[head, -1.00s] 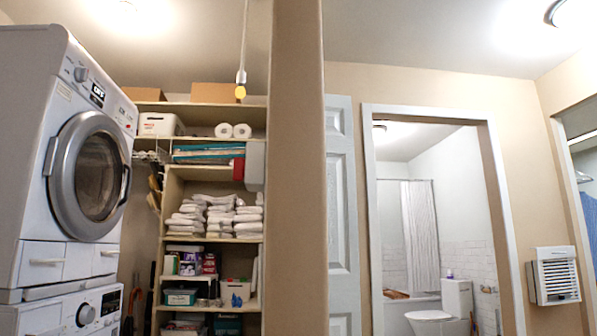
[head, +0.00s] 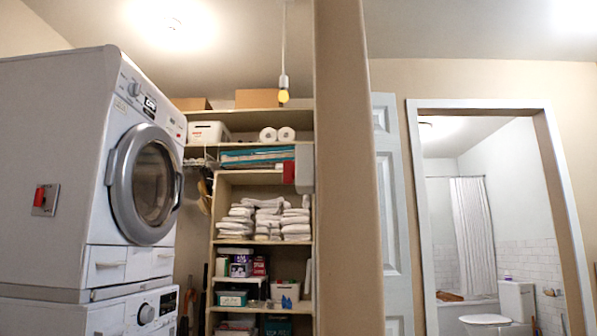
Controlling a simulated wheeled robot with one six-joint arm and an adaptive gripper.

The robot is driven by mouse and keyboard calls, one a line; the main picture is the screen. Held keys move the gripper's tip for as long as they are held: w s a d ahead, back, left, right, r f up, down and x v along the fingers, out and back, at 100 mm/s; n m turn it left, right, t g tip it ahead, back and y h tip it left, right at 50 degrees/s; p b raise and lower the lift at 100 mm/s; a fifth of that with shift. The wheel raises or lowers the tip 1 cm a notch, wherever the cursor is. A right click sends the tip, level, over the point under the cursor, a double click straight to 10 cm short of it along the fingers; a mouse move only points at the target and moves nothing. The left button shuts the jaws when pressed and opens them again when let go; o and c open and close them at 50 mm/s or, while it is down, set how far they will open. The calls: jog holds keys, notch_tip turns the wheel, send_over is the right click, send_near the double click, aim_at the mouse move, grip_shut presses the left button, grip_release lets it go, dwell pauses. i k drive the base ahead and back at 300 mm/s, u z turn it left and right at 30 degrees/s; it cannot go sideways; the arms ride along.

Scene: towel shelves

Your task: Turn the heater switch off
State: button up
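A red switch (head: 40,196) on a small grey plate shows at the left, against the white side of the upper machine in the stack. It is the only switch-like thing that I see, and no label on it is readable. Whether its lever is up or down is too small to tell. The heater is not in the current view. My gripper is not in view.
A washer (head: 110,318) and dryer (head: 75,130) stand stacked at the left. Towel shelves (head: 262,180) are behind them. A wall edge (head: 345,180) divides the view. To its right are an open white door (head: 392,200) and a bathroom doorway (head: 560,190).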

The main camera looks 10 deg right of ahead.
aim_at(289, 166)
jog(key=u, duration=2.65)
jog(key=i, duration=0.7)
jog(key=z, duration=1.55)
jog(key=i, duration=0.55)
jog(key=z, duration=1.1)
